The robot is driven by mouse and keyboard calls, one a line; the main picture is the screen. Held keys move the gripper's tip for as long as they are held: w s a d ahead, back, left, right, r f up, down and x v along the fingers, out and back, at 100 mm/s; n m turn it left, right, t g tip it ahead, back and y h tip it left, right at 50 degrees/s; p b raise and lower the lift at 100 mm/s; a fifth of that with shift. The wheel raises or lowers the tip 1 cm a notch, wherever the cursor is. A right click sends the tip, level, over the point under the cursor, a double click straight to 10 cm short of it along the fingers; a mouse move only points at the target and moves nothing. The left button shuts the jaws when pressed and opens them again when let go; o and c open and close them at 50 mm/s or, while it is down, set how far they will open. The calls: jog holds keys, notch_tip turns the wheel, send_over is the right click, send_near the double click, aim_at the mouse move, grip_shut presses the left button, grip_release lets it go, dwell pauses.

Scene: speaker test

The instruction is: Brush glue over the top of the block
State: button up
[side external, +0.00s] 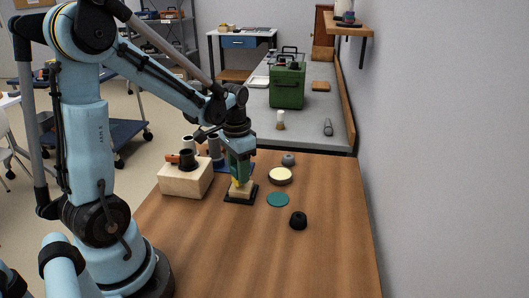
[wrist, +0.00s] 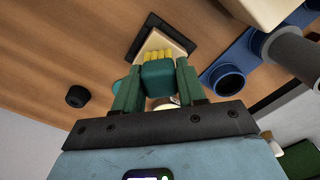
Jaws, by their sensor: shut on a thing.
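The block (side external: 241,193) is pale wood and sits on a black square base (side external: 250,199) on the brown table. In the wrist view the block (wrist: 180,45) shows partly on its black base (wrist: 137,42). My gripper (side external: 240,173) is above the block, pointing down. In the wrist view my gripper (wrist: 157,88) is shut on a brush with a teal body (wrist: 158,76) and yellow bristles (wrist: 158,55). The bristles overlap the block in view; I cannot tell whether they touch its top. Glue is not distinguishable.
A teal disc (side external: 278,199), a cream-topped round tin (side external: 280,176), a black knob (side external: 298,221) and a grey knob (side external: 288,159) lie to the right. The front of the table is clear.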

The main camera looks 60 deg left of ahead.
jog(key=shift+w+a, duration=1.15)
jog(key=shift+s+d, duration=2.25)
notch_tip(320, 180, up, 7)
jog(key=shift+f, duration=0.2)
jog(key=shift+w+d, duration=0.1)
